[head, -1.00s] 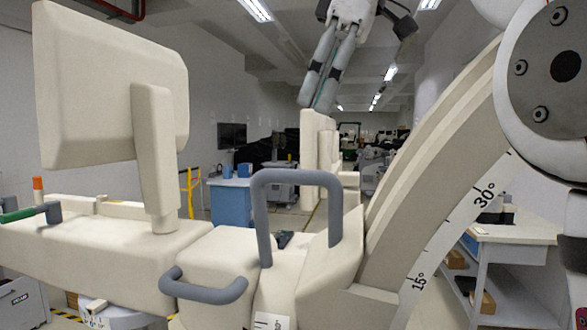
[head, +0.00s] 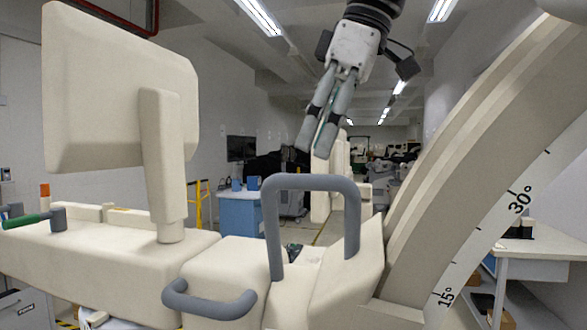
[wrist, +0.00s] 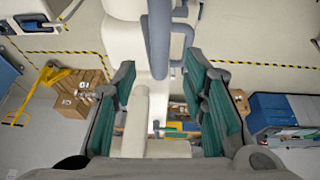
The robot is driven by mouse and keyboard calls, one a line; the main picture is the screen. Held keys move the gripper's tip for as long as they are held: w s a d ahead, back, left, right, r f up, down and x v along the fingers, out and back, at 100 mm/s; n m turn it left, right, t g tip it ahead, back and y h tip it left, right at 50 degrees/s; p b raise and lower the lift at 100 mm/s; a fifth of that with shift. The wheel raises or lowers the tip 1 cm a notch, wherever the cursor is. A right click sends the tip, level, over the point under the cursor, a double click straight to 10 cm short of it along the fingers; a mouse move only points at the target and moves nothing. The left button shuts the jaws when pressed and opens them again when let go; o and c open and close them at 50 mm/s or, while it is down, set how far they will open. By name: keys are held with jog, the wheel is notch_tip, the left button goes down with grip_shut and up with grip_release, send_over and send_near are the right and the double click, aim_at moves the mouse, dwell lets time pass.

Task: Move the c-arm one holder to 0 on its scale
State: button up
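The cream C-arm (head: 455,150) curves up the right of the head view, with a scale on its side. The marks 15° (head: 445,297) and 30° (head: 521,200) are readable; no 0 mark shows. At its lower end is a cream holder body (head: 345,275) with a grey U-shaped handle (head: 312,182) standing upright. My gripper (head: 316,150) is above the handle's top bar, tilted down, apart from it in the picture. In the wrist view its two green-padded fingers (wrist: 165,105) are spread and empty. A grey bar (wrist: 158,40) shows beyond them, near the picture's top middle.
A second, lower grey handle (head: 208,303) sticks out in front. A cream monitor (head: 120,95) on a post stands at the left. A blue cabinet (head: 240,210) is behind, and a white table (head: 540,245) is at the right. The air around my gripper is free.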

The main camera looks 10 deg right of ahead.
jog(key=shift+x, duration=2.55)
jog(key=shift+c, duration=0.6)
grip_shut()
